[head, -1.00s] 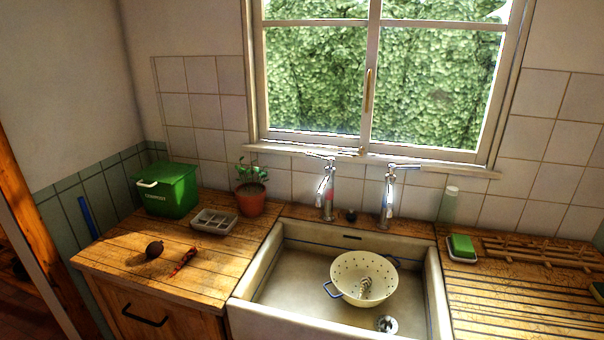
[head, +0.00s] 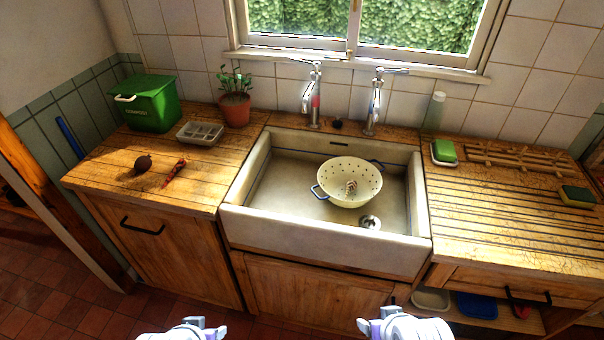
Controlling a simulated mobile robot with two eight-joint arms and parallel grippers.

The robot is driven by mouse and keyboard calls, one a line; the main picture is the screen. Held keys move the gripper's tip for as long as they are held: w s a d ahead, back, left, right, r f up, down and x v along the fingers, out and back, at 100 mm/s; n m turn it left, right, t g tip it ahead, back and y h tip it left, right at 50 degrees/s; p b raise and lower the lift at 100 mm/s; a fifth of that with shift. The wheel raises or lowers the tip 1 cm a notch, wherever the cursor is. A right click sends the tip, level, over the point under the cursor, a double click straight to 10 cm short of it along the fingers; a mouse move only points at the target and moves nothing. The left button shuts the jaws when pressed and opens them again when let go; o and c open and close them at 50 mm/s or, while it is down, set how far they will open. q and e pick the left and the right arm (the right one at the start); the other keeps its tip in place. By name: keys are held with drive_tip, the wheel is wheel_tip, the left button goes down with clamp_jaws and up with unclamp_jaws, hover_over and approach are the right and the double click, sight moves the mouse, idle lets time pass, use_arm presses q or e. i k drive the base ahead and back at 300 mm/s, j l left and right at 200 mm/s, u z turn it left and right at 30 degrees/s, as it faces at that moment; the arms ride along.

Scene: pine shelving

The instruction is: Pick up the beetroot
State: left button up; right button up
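The beetroot (head: 143,162) is a small dark round thing. It lies on the left wooden counter (head: 110,186), near the front and just left of a slim red item (head: 174,172). Nothing is touching it. My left gripper (head: 202,326) and my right gripper (head: 373,325) show only in part at the bottom edge of the head view. Both are well below and in front of the counter, far from the beetroot. Whether their fingers are open or shut is not clear.
Behind the beetroot stand a green lidded bin (head: 152,104), a grey sectioned tray (head: 200,133) and a potted plant (head: 235,108). A sink (head: 270,195) with a cream colander (head: 350,190) is to the right. The counter front around the beetroot is clear.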

sight(143, 164)
drive_tip(key=i+j, duration=0.1)
drive_tip(key=j, duration=0.45)
drive_tip(key=i+j, duration=0.1)
drive_tip(key=j, duration=0.45)
drive_tip(key=i+j, duration=0.1)
drive_tip(key=j, duration=0.5)
drive_tip(key=i+j, duration=0.1)
drive_tip(key=j, duration=0.45)
drive_tip(key=i+j, duration=0.1)
drive_tip(key=j, duration=0.45)
drive_tip(key=i+j, duration=0.1)
drive_tip(key=j, duration=0.45)
